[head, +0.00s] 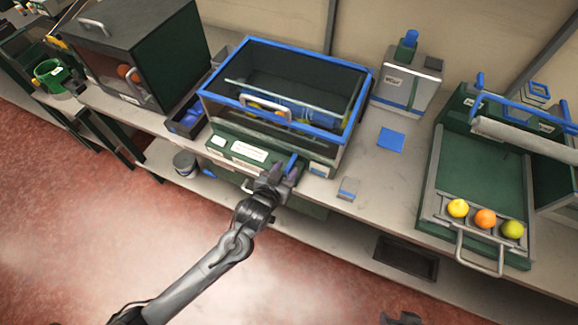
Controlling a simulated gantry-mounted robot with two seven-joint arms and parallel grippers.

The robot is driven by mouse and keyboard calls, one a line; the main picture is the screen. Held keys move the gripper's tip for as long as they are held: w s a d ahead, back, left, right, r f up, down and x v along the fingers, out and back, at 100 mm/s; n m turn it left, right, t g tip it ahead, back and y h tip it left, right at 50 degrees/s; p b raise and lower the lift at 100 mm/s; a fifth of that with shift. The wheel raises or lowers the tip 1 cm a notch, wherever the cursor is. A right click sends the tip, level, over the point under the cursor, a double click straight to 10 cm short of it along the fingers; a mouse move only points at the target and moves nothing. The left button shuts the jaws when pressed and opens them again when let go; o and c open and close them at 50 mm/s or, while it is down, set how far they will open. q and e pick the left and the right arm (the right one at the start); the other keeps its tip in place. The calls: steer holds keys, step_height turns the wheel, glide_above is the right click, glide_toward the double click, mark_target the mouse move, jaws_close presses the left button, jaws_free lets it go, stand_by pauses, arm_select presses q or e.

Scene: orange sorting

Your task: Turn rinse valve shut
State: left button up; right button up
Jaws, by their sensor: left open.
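The rinse station (339,140), a clear box with blue edges, stands on the bench in the middle of the head view. A small blue lever (292,161) sticks up at its front right, and it looks like the rinse valve. My left gripper (284,172) is open right at this lever. The fingers hide its lower part, and I cannot tell whether they touch it. A small grey piece (402,319) at the bottom edge looks like part of my right gripper; its jaws cannot be made out.
A dark cabinet (160,50) stands to the left. A white dispenser (408,82) and a blue pad (391,138) are right of the station. A green tray (470,170) with a yellow, an orange and a greenish fruit is far right. The bench front by the pad is mostly clear.

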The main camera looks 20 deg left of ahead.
mark_target(289, 165)
arm_select(q)
steer(key=shift+x, duration=1.5)
steer(key=shift+c, duration=0.3)
jaws_close()
